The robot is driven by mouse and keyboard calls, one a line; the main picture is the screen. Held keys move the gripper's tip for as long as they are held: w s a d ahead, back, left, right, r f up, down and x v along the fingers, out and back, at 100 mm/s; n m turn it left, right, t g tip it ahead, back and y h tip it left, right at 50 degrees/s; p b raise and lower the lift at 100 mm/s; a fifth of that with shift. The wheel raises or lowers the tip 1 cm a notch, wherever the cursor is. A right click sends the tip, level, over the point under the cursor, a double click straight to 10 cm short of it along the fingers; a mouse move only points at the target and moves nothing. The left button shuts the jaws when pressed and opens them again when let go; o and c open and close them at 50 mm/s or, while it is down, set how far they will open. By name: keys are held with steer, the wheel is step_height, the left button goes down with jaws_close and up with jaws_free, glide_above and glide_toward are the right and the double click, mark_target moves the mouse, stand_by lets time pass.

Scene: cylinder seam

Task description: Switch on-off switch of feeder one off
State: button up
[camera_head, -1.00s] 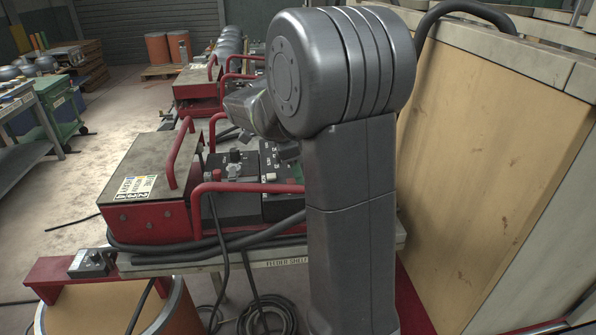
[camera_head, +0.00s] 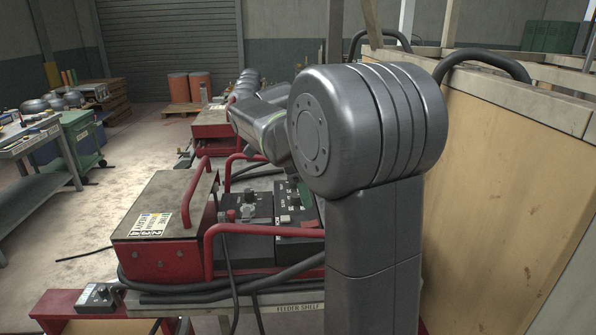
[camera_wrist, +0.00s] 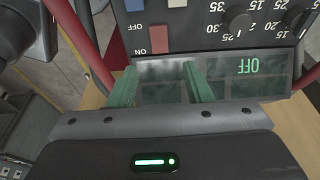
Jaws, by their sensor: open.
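In the wrist view a black control panel (camera_wrist: 205,14) shows upside down. A red switch (camera_wrist: 158,39) sits on it between small labels that look like ON and OFF. Below it is a dark display strip (camera_wrist: 262,84) with green OFF lettering. My gripper (camera_wrist: 161,76) is open, its two green fingers apart in front of the strip, just below the red switch. Nothing is between the fingertips; contact with the panel cannot be told. In the head view the feeder's black panel (camera_head: 293,207) stands inside a red tube frame, and my arm hides part of it.
The red feeder housing (camera_head: 158,222) and red tube handles (camera_head: 208,246) flank the panel. Dark knobs (camera_wrist: 239,23) sit close to the switch. A black cable (camera_head: 290,269) runs along the shelf front (camera_head: 298,306). A tall wooden panel (camera_head: 497,170) stands close on the right.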

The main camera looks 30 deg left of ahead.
step_height(320, 180, up, 6)
glide_above(310, 224)
steer(key=s+a, duration=0.2)
steer(key=a, duration=0.1)
steer(key=shift+w+r, duration=0.15)
steer(key=shift+w, duration=0.05)
steer(key=x, duration=1.3)
steer(key=shift+d+f, duration=0.1)
steer(key=shift+f, duration=0.3)
steer(key=shift+w, duration=0.1)
